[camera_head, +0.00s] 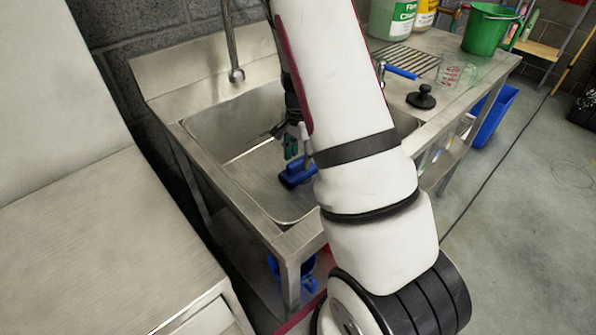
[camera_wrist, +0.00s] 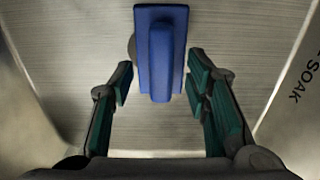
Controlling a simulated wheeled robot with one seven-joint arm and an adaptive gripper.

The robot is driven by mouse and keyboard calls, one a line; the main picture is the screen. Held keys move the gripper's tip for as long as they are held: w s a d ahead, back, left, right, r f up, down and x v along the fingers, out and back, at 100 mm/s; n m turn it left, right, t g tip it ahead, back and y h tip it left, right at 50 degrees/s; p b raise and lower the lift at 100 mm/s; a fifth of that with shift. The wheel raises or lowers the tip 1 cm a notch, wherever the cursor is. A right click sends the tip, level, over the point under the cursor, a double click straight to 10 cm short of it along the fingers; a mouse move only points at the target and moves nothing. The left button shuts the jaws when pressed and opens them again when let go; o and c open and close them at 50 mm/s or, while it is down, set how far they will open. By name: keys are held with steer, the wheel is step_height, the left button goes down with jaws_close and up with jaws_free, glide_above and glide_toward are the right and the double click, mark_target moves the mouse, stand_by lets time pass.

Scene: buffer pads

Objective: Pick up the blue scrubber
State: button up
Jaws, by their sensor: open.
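The blue scrubber (camera_head: 297,173) lies inside the metal sink, near its front right part, partly hidden by my arm in the head view. In the wrist view the blue scrubber (camera_wrist: 160,52) shows its raised handle, at the top middle. My gripper (camera_wrist: 160,85) is open, with one green-padded finger on each side of the scrubber's lower end. Gaps show between the pads and the handle. In the head view my gripper (camera_head: 291,146) is down in the sink just above the scrubber; much of it is hidden behind my arm.
The sink's walls (camera_head: 208,128) surround my gripper. A tap (camera_head: 235,72) hangs at the back. On the right counter are a black round-based object (camera_head: 421,97), a measuring jug (camera_head: 456,74), a wire rack (camera_head: 408,62) and a green bucket (camera_head: 487,30). A wall with "SOAK" lettering (camera_wrist: 292,90) stands close right.

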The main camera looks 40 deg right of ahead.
mark_target(294, 175)
step_height(294, 175, down, 3)
steer(key=shift+w+r, duration=0.1)
jaws_close()
steer(key=shift+r, duration=0.1)
